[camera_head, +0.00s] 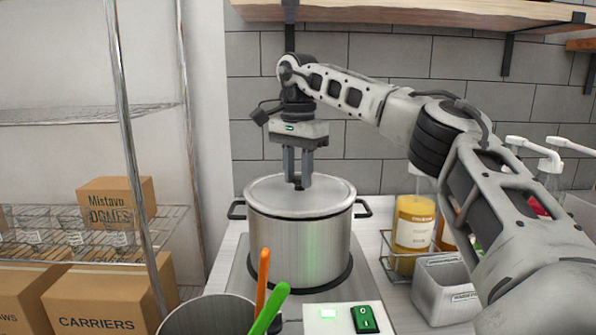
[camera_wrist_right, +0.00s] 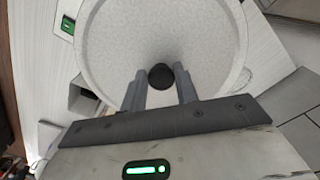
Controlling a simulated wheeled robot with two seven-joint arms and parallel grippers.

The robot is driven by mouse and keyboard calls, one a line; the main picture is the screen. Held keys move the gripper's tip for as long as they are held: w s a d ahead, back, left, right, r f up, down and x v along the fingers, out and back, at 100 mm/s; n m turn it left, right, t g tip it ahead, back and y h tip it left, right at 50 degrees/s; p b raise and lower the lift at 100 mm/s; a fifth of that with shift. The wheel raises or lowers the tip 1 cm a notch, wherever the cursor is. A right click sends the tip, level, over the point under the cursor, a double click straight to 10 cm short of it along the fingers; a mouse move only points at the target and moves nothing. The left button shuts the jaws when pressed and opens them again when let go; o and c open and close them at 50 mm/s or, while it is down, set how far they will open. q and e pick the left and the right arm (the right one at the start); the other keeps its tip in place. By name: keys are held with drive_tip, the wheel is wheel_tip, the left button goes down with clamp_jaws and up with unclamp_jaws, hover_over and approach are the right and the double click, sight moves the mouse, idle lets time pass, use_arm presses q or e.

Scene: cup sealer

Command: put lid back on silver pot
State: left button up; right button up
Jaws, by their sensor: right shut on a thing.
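The silver pot (camera_head: 300,245) stands on a cooktop plate on the counter, with a dark handle at each side. Its round lid (camera_head: 325,198) lies over the pot's mouth, and its rim looks level with the pot's rim; I cannot tell whether it is fully seated. My right gripper (camera_head: 298,186) points straight down over the lid's centre and is shut on the lid's dark knob. In the right wrist view, the lid (camera_wrist_right: 205,40) fills the upper middle, with the black knob (camera_wrist_right: 161,77) between the fingertips. My left gripper is not in view.
A container (camera_head: 205,318) with an orange and a green handle stands in front of the pot. A green switch (camera_head: 364,319) is at the front. Right are a bottle rack with a yellow bottle (camera_head: 414,225) and a grey bin (camera_head: 441,290). A wire shelf with boxes (camera_head: 115,300) is left.

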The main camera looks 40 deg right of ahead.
drive_tip(key=o, duration=1.7)
drive_tip(key=shift+c, duration=0.2)
drive_tip(key=shift+r, duration=3.55)
clamp_jaws()
drive_tip(key=shift+f, duration=0.1)
